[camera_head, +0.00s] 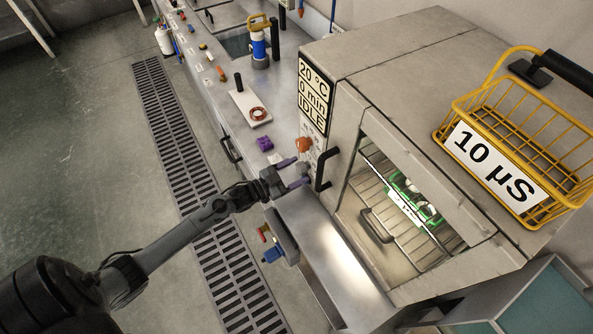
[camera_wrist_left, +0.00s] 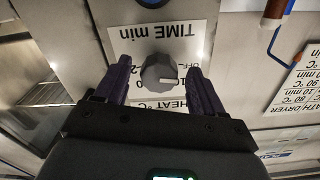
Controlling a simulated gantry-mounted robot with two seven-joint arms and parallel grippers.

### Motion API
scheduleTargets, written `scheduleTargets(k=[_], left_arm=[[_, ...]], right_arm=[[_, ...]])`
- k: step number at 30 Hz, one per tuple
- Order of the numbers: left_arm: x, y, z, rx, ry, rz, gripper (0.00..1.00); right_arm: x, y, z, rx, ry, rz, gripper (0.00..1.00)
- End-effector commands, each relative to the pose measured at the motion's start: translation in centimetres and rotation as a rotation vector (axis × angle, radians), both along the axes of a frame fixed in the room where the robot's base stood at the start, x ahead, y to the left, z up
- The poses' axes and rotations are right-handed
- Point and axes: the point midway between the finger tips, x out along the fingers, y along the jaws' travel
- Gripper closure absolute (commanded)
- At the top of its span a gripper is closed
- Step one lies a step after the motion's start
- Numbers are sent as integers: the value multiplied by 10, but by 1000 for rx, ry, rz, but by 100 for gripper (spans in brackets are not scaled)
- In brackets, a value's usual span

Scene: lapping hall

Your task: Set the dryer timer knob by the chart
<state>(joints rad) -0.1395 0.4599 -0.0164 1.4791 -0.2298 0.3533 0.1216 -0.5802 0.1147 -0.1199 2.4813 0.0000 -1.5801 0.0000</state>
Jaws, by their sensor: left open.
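The dryer (camera_head: 352,110) has a display (camera_head: 313,95) reading 20 °C, 0 min, IDLE. In the left wrist view the grey timer knob (camera_wrist_left: 158,72) sits on a plate (camera_wrist_left: 178,38) marked TIME min, seen upside down. The knob's white pointer mark faces right in that view. My left gripper (camera_head: 293,173) is open at the dryer's front panel, its purple fingers (camera_wrist_left: 160,84) on either side of the knob, with small gaps visible. A chart (camera_wrist_left: 298,82) with °C and min lines is partly in the left wrist view, upside down and cut off. My right gripper is out of view.
A yellow basket (camera_head: 450,115) labelled 10 µS stands on the dryer. A green rack (camera_head: 408,196) shows inside the chamber. An orange knob (camera_head: 303,145) is close beside my gripper. A bench (camera_head: 225,105) with small items runs behind; a floor grate (camera_head: 180,140) lies alongside.

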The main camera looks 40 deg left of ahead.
Motion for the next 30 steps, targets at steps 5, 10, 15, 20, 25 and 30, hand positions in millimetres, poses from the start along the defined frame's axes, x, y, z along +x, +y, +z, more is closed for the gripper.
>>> scheduleTargets(k=[5,10,15,20,25,30], left_arm=[[6,-2,0,0,0,0,31],[6,-2,0,0,0,-1,31],[6,-2,0,0,0,-1,47],[6,-2,0,0,0,-1,71],[6,-2,0,0,0,-1,87],[6,-2,0,16,-5,-1,87]], right_arm=[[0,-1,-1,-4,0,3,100],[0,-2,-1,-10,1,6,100],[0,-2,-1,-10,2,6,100],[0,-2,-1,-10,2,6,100],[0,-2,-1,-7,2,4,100],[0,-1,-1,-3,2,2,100]])
